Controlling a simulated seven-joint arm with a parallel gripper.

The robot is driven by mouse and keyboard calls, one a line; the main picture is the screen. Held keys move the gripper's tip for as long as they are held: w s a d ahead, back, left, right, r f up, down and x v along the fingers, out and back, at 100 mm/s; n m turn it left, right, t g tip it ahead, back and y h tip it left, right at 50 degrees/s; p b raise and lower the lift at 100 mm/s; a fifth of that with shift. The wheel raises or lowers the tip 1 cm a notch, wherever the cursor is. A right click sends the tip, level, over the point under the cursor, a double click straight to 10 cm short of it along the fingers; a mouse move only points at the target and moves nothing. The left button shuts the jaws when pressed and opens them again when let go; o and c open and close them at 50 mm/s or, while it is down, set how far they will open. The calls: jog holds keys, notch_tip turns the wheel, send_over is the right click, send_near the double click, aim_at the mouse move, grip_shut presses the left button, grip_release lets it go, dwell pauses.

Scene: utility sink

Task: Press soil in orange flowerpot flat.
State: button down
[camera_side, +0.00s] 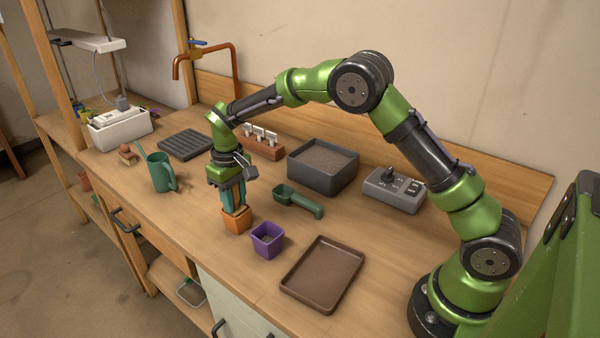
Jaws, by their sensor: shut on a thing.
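The orange flowerpot (237,224) stands upright on the wooden bench, left of the middle. My gripper (236,207) points down directly over it, with its teal fingers reaching to the pot's mouth. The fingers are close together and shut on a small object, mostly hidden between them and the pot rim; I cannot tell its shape. The soil inside the orange pot is hidden by the fingers and rim, so its surface cannot be seen.
A purple pot (267,240) stands close at the right front. A green scoop (298,201), a grey soil tub (322,178) and a switch box (394,190) lie behind to the right. A brown tray (322,277) lies in front. A watering can (160,173) stands left.

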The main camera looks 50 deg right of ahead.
jog(key=shift+f, duration=0.15)
jog(key=shift+r, duration=3.9)
